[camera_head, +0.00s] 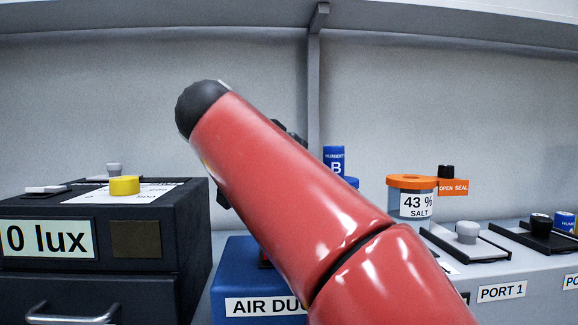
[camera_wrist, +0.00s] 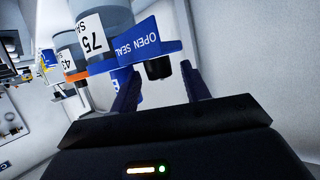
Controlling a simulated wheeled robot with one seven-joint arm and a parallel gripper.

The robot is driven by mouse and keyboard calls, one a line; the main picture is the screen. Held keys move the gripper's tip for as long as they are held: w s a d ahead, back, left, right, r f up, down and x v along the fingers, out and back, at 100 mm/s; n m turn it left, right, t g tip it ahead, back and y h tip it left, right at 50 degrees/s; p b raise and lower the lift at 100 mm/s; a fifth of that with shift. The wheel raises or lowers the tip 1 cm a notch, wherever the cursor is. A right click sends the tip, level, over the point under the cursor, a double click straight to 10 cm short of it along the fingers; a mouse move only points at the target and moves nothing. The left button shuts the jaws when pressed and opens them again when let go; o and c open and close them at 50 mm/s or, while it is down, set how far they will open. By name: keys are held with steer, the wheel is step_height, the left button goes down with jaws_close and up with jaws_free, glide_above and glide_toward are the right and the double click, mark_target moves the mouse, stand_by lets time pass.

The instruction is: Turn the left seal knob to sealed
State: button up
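In the wrist view, a jar (camera_wrist: 92,36) with a "75" label has a blue collar and a blue tag (camera_wrist: 138,50) reading "OPEN SEAL". A short black seal knob (camera_wrist: 158,68) sits beside the tag. My gripper (camera_wrist: 159,75) is open, with one dark finger on each side of the knob in the picture. I see gaps between the knob and both fingers; the depth between them is unclear. In the head view my red arm covers the gripper and most of this jar. A second jar (camera_head: 418,205), "43 % SALT", has an orange collar, an "OPEN SEAL" tag and a black knob (camera_head: 446,171).
A blue "HUMIDITY B" piece (camera_head: 334,160) shows behind my arm. A blue "AIR DU..." box (camera_head: 235,280) stands below it. A black "0 lux" box (camera_head: 140,245) with a yellow knob is at left. Port slides (camera_head: 466,240) lie on the right bench.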

steer(key=c, duration=0.9)
steer(key=shift+d+n+y+b, duration=0.1)
steer(key=shift+n+y+b, duration=0.2)
steer(key=shift+y, duration=0.1)
steer(key=shift+s+d+n+t+y+b, duration=0.15)
steer(key=shift+n+t+y+b, duration=0.5)
steer(key=shift+n+y, duration=0.35)
steer(key=n+y, duration=0.2)
steer(key=y, duration=0.1)
steer(key=shift+d+n+t, duration=0.2)
steer(key=shift+n+t, duration=0.1)
steer(key=shift+t, duration=0.05)
steer(key=n+y+p, duration=0.1)
steer(key=y, duration=0.1)
steer(key=n+y, duration=0.2)
steer(key=shift+d+r+p, duration=0.2)
steer(key=shift+p, duration=0.2)
steer(key=shift+f+n+g+y+p, duration=0.15)
steer(key=shift+n+g+y+p, duration=0.55)
steer(key=shift+n+y, duration=1.1)
steer(key=shift+f, duration=0.1)
